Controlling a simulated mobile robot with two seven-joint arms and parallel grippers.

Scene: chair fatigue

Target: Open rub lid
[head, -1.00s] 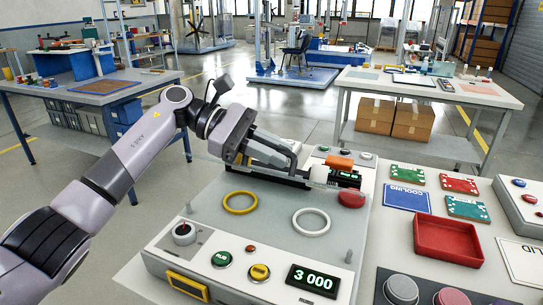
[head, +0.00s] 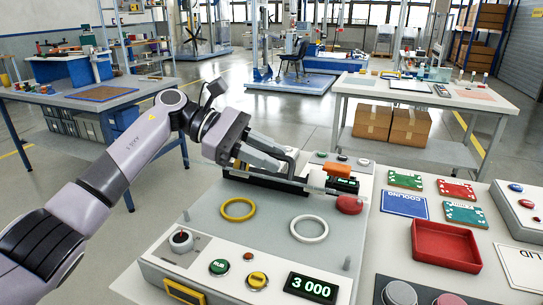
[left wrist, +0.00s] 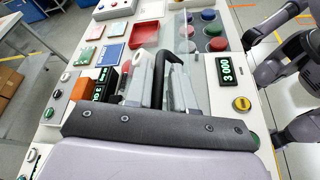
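The rub machine (head: 272,222) is a grey box with a yellow ring (head: 238,209) and a white ring (head: 309,229) on its top. Its clear lid is hard to make out; its black handle (head: 292,158) stands at the back of the top, above a dark bar (head: 265,181). My left gripper (head: 270,152) is at this handle. In the left wrist view the black handle (left wrist: 164,45) runs between the fingers, which look closed around it. The exact lid angle is unclear. My right gripper is out of view.
A red button (head: 349,204) and an orange block (head: 338,170) are beside the lid's right end. A display (head: 311,287) reads 3 000. To the right are coloured cards (head: 405,180), a red tray (head: 445,245) and round buttons. Open floor lies behind the machine.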

